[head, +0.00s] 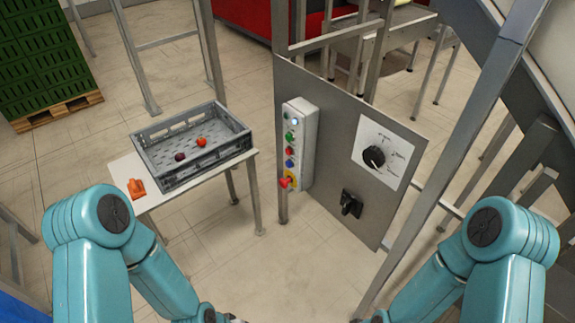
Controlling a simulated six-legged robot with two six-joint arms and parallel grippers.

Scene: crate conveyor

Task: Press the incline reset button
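A light grey control box (302,145) is fixed to the left part of a grey upright panel (335,125). Down its front are a pale lit button (295,121), a green button (290,136), a red button (290,151) and a blue button (290,163). A red mushroom knob (286,182) on yellow sits at the bottom. Labels are too small to read, so I cannot tell which is the incline reset button. Both my arms reach down at the lower left and lower right, well short of the box. Their gripper fingers are below the picture edge.
A black rotary dial (374,157) on a white plate and a black switch (351,204) are on the panel. Left of it, a grey crate (205,170) holding two small round items stands on a white table (128,175) beside an orange object (137,189). Clear floor lies before the panel.

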